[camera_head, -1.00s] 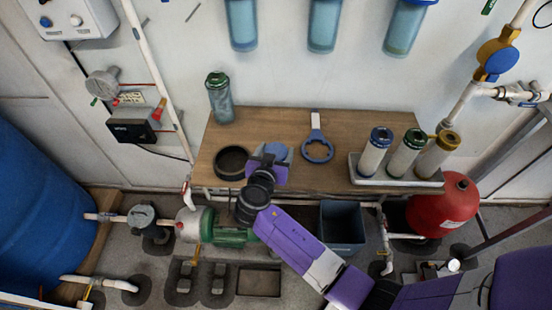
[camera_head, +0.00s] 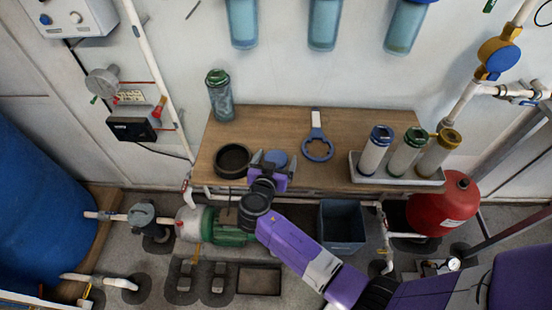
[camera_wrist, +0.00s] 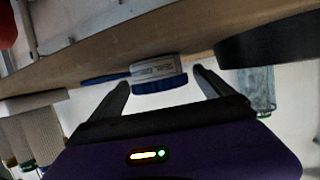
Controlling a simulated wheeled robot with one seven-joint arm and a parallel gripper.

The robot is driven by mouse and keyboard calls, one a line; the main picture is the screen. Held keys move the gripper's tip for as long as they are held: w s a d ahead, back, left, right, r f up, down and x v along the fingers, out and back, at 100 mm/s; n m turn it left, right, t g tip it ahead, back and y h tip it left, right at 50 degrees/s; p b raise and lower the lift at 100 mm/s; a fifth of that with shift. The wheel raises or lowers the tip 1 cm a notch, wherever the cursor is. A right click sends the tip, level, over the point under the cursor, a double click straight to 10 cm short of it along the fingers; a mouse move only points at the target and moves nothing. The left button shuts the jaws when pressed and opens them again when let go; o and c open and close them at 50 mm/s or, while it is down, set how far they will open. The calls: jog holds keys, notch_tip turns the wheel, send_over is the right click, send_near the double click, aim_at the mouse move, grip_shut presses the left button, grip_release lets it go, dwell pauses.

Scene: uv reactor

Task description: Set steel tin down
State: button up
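The steel tin (camera_head: 276,158) has a blue round lid. It stands on the near edge of the wooden table (camera_head: 280,120), between the black ring and the blue wrench. In the wrist view, where the scene is upside down, the tin's grey labelled body (camera_wrist: 154,67) and blue ridged lid show just beyond my fingertips. My gripper (camera_head: 275,162) is open at the tin's near side, its fingers spread to left and right. It also shows in the wrist view (camera_wrist: 163,82), with gaps between the fingers and the tin.
A black ring (camera_head: 233,161) lies left of the tin. A blue wrench (camera_head: 317,148) lies to the right. A clear green-capped housing (camera_head: 220,97) stands at the back left. A white tray (camera_head: 398,178) with three filter cartridges stands at the right. The table's back middle is clear.

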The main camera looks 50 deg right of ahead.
jog(key=shift+r, duration=0.1)
jog(key=shift+r+p, duration=0.2)
jog(key=shift+p, duration=0.15)
jog(key=b+v, duration=0.3)
jog(key=v, duration=0.9)
jog(key=s+a+f+n+t+y, duration=0.25)
jog(key=s+f+n+y, duration=0.2)
jog(key=s, duration=0.25)
jog(key=s+a+f+n+t+y, duration=0.1)
jog(key=s+a+f+n+y, duration=0.25)
jog(key=s+n+y, duration=0.35)
jog(key=s+a+r+t, duration=0.2)
jog(key=s+r, duration=0.4)
jog(key=r, duration=0.4)
jog(key=s+a+r+n+t, duration=0.1)
jog(key=s+a+r+t, duration=0.2)
jog(key=s+r, duration=0.3)
notch_tip(320, 180, up, 4)
jog(key=shift+s+a+r+y, duration=0.15)
jog(key=shift+a+y, duration=0.1)
jog(key=shift+y, duration=0.2)
